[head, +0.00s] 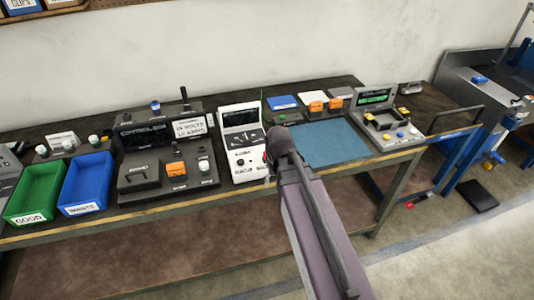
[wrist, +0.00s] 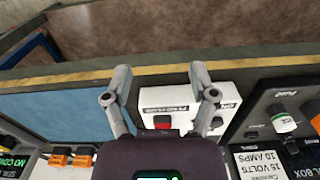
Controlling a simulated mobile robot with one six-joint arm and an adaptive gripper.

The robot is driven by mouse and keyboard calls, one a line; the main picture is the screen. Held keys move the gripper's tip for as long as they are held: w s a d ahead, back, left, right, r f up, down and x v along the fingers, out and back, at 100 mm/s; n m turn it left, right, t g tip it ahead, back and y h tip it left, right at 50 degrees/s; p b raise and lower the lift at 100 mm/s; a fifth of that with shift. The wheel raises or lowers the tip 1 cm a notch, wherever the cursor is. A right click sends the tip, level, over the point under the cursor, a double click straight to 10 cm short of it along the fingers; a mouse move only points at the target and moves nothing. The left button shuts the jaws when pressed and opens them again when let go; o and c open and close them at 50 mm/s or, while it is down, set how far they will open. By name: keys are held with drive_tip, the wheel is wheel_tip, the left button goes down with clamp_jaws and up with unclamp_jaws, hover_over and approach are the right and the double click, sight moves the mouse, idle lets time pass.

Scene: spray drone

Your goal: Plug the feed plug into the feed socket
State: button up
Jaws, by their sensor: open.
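My gripper (wrist: 161,84) is open and empty in the wrist view, with its fingers spread above the white instrument (wrist: 172,98). In the head view my arm hides the fingers. I cannot tell for sure which part is the feed plug or the feed socket; most labels are too small to read. The black control box (head: 143,143) stands left of the white instrument and carries an orange part (head: 175,169). Two more orange parts (head: 316,107) (head: 335,104) sit behind the blue mat, and they also show at the lower left of the wrist view (wrist: 58,160).
A blue mat (head: 330,143) lies right of the white instrument (head: 239,120). A grey device (head: 388,120) with a green display stands beyond it. Green (head: 35,187) and blue (head: 87,182) bins stand at the left. The bench's front edge (wrist: 80,77) crosses the wrist view.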

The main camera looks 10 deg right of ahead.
drive_tip(key=shift+n, duration=0.3)
drive_tip(key=w+r+p, duration=0.2)
drive_tip(key=w, duration=0.3)
drive_tip(key=w+r+p, duration=0.2)
drive_tip(key=w+r, duration=0.1)
drive_tip(key=w, duration=0.2)
drive_tip(key=w+r+p, duration=0.2)
drive_tip(key=w+p, duration=0.1)
drive_tip(key=w, duration=0.2)
drive_tip(key=shift+w+d+r, duration=0.1)
drive_tip(key=shift+r, duration=0.3)
drive_tip(key=shift+f, duration=0.2)
wheel_tip(320, 180, down, 9)
drive_tip(key=b, duration=0.9)
drive_tip(key=shift+r, duration=0.2)
clamp_jaws()
drive_tip(key=shift+r+p, duration=0.35)
